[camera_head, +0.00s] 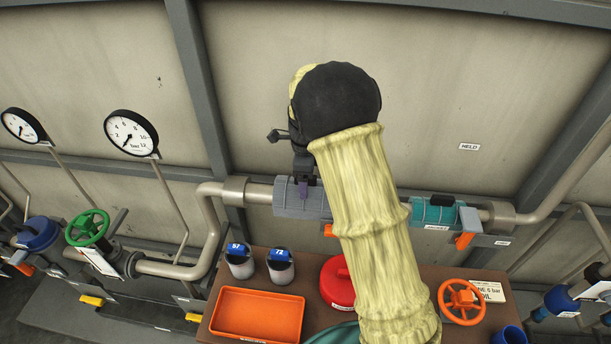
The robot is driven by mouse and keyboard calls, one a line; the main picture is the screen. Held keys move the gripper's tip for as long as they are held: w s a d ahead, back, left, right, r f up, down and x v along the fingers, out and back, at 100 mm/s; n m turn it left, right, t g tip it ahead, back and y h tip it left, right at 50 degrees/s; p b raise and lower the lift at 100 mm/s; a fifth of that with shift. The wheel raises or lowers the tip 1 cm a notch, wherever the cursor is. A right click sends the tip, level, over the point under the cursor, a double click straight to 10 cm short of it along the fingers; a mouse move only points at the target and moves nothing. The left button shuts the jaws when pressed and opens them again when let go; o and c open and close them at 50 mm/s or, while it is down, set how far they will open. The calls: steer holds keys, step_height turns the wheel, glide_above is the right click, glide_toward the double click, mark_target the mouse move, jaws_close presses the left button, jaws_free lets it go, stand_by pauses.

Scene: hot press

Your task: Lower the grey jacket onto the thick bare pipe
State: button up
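The grey jacket (287,198) is a ribbed half-round shell at the middle of the head view, in line with the thick bare pipe (259,194).
A teal jacket (424,213) sits on the pipe further right, with an orange tab (464,240) below it. A brown bench below carries an orange tray (257,317), two blue-lidded containers (240,264), a red round object (335,285) and an orange handwheel (461,301). Gauges hang at left.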

steer(key=o, duration=1.5)
steer(key=shift+c, duration=0.2)
step_height(320, 180, up, 9)
steer(key=p, duration=0.8)
